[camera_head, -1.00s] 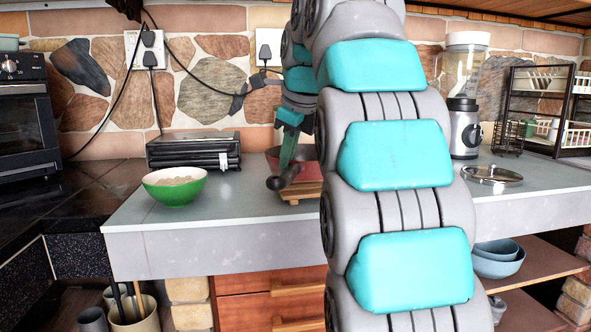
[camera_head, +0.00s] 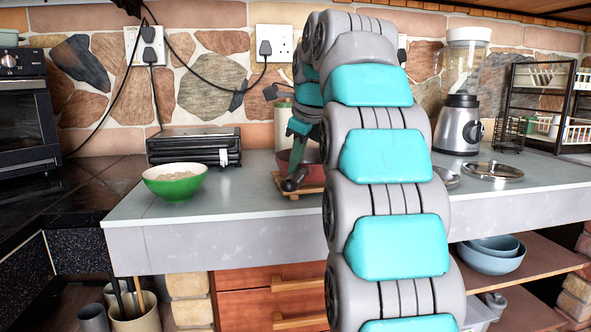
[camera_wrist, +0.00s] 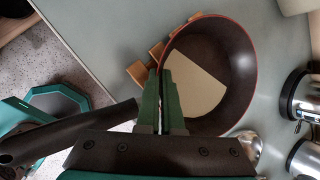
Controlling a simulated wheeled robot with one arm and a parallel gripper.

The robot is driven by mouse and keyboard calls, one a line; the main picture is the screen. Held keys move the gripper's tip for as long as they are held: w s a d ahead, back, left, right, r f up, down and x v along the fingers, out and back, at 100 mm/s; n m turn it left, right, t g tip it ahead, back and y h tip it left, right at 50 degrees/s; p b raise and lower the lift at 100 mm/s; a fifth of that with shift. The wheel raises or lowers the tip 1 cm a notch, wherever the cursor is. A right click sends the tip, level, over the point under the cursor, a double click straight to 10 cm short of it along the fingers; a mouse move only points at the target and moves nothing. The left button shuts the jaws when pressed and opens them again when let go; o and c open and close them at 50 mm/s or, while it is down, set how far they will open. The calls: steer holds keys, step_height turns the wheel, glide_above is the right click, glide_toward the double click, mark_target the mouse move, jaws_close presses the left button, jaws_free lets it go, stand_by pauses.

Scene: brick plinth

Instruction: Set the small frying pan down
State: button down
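The small frying pan (camera_wrist: 237,75) has a dark inside with a pale patch, and a red rim. Its dark handle (camera_wrist: 60,133) points to the lower left in the wrist view. My gripper (camera_wrist: 161,85) has its green fingers close together across the handle beside the pan. In the head view the reddish pan (camera_head: 307,158) shows partly behind my gripper, over a wooden trivet (camera_head: 308,187). The trivet's slats (camera_wrist: 137,72) stick out from under the pan's left side in the wrist view. I cannot tell whether the pan touches the trivet.
A green bowl (camera_head: 175,190) and a black flat appliance (camera_head: 194,147) stand left on the grey counter (camera_head: 240,205). A blender (camera_head: 462,120), a metal lid (camera_head: 492,171) and a dish rack (camera_head: 540,105) are on the right. Counter between bowl and trivet is clear.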

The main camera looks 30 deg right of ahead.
steer(key=shift+f, duration=0.35)
steer(key=shift+f, duration=0.1)
steer(key=c, duration=1.1)
jaws_free()
